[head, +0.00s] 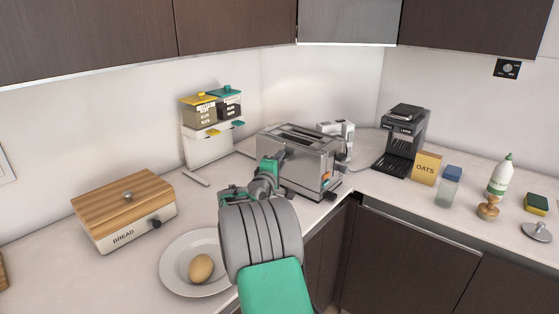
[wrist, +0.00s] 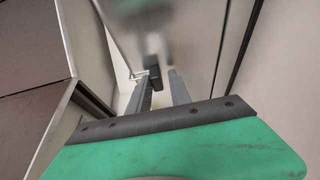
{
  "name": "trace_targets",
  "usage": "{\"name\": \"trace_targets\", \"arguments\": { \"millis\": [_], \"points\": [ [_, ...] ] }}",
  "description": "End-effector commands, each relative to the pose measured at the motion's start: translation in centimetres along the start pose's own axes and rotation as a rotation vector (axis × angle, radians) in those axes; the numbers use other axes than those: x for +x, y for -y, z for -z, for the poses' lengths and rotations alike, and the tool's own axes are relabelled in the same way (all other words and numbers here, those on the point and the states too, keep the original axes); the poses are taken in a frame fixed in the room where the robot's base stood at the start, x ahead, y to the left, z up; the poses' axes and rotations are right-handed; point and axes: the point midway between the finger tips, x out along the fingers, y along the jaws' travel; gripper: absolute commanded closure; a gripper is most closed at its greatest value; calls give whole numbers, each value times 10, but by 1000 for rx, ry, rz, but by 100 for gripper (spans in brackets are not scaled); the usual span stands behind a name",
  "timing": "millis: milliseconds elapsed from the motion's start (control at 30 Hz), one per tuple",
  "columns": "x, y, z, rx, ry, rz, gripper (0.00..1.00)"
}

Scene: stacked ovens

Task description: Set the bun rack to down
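A silver two-slot toaster (head: 300,155) stands on the counter in the back corner. A bun rack is hard to make out on its top (head: 305,135). A dark knob and an orange mark show on its right end. My gripper (wrist: 162,85) is in front of the toaster's near side; in the head view my arm hides its fingers. In the wrist view the two grey fingers are apart, with a small dark block (wrist: 153,73), perhaps a lever or knob, just beyond or between their tips. I cannot tell if they touch it. A shiny metal surface (wrist: 185,35) fills the space ahead.
A canister rack (head: 208,145) stands behind. A coffee machine (head: 403,135), oats box (head: 427,168) and jar (head: 449,190) are right.

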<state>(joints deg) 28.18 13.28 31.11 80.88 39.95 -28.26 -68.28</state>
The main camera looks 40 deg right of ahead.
Motion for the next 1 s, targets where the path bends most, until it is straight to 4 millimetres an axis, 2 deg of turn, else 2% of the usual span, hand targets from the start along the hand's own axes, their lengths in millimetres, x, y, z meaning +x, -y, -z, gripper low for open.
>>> {"name": "trace_targets", "arguments": {
  "millis": [33,167,467,800,1000],
  "points": [
    [0,2,0,-1,0,3,74],
    [0,0,0,-1,0,1,64],
    [-5,-1,1,0,-1,-2,64],
    [-68,0,1,0,-3,-1,64],
    [-79,0,0,0,0,-1,64]
  ]
}}
